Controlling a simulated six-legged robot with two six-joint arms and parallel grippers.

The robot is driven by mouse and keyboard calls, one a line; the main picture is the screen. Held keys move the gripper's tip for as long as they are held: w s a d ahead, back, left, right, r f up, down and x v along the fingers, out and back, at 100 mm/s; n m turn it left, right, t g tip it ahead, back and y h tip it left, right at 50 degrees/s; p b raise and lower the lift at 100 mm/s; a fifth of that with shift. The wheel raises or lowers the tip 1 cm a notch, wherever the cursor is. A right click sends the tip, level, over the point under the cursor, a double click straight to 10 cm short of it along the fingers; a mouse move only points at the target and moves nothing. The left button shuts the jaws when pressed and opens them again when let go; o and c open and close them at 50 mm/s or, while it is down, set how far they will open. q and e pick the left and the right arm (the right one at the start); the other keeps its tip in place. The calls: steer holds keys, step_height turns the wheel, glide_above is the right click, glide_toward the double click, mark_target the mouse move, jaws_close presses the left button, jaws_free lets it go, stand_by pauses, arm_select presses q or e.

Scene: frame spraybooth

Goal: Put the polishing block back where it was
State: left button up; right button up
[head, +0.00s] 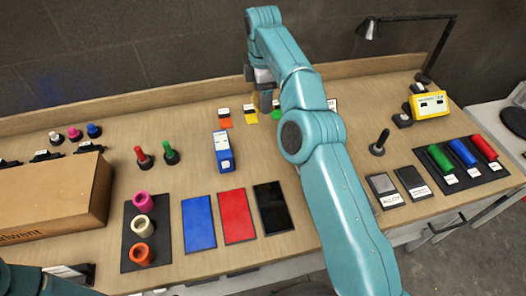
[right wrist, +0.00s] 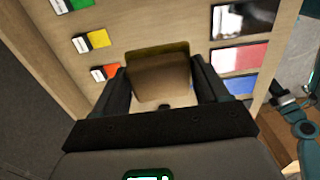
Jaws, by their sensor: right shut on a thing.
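A brown block (right wrist: 160,78), which looks like the polishing block, sits between the two dark fingers of my right gripper (right wrist: 163,88) in the right wrist view. The fingers are shut on its sides. In the head view my right gripper (head: 265,98) is at the back of the bench, over the row of coloured tags, and the block is mostly hidden there. An orange tag (head: 225,122), a yellow tag (head: 250,116) and a green tag (head: 276,112) lie around it. I cannot tell whether the block touches the bench.
A blue box-like item (head: 222,152) stands in front of the tags. Blue (head: 198,222), red (head: 236,216) and black (head: 273,207) mats lie nearer. A cardboard box (head: 50,198) is at left, with red and green pegs beside it. A yellow device (head: 429,105) is at right.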

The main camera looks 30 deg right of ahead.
steer(key=shift+s, duration=0.1)
steer(key=shift+f, duration=0.15)
steer(key=shift+a+f, duration=0.1)
steer(key=shift+f, duration=0.25)
step_height(320, 180, down, 5)
steer(key=b, duration=0.3)
steer(key=p, duration=0.1)
glide_above(262, 152)
step_height(262, 152, down, 10)
step_height(262, 152, down, 5)
steer(key=shift+r+p, duration=0.1)
steer(key=shift+p, duration=0.3)
steer(key=shift+f, duration=0.2)
